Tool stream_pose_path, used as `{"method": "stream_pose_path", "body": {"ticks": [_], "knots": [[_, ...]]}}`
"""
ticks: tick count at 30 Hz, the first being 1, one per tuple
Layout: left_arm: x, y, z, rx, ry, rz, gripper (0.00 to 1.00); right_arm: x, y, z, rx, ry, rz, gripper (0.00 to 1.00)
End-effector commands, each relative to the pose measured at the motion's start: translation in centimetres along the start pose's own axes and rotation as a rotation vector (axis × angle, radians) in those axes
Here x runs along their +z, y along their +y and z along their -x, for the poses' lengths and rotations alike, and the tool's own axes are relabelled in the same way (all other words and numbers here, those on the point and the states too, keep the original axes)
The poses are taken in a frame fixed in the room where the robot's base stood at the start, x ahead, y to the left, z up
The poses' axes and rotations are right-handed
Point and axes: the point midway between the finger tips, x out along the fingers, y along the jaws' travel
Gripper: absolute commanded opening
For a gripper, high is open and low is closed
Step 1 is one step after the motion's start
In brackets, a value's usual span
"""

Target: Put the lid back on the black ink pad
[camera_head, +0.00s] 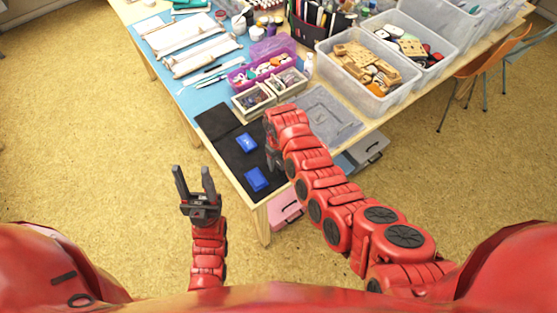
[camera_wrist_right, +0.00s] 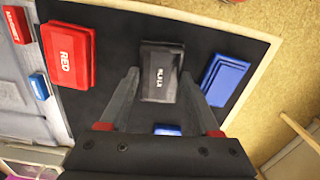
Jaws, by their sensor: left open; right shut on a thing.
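The black lid (camera_wrist_right: 160,72), with white lettering on top, is between the fingertips of my right gripper (camera_wrist_right: 160,78) in the right wrist view. My right gripper is shut on it. Its height over the black mat (camera_wrist_right: 115,30) is hard to tell, and I cannot make out a separate black ink pad base under or beside it. In the head view my right gripper (camera_head: 273,158) is at the mat's right side, and its arm hides the lid. My left gripper (camera_head: 196,187) is open and empty, off the table's front-left edge.
A red ink pad (camera_wrist_right: 68,57) and a blue pad (camera_wrist_right: 224,80) flank the black lid on the mat. Another blue piece (camera_wrist_right: 167,129) shows near my palm. Wooden trays (camera_head: 253,102), a grey board (camera_head: 330,113) and clear bins (camera_head: 366,70) stand farther back.

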Motion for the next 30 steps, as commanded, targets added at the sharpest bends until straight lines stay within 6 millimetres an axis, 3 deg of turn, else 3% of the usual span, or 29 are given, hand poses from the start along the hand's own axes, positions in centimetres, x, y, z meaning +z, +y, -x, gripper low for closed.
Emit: {"method": "stream_pose_path", "body": {"ticks": [11, 12, 18, 30], "knots": [[0.01, 0.0, 0.06, 0.0, 0.0, 0.0, 0.5, 0.0, 0.0, -0.1, 0.0, 0.0, 0.0, 0.12], [0.01, 0.0, 0.05, 0.0, 0.0, 0.0, 0.5, 0.0, 0.0, -0.1, 0.0, 0.0, 0.0, 0.66], [0.01, 0.0, 0.06, 0.0, 0.0, 0.0, 0.5, -0.01, 0.0, -0.1, 0.0, 0.0, 0.0, 0.99], [0.01, 0.0, 0.06, 0.0, 0.0, 0.0, 0.5, -0.01, -0.01, -0.1, 0.0, 0.0, 0.0, 1.0]]}}
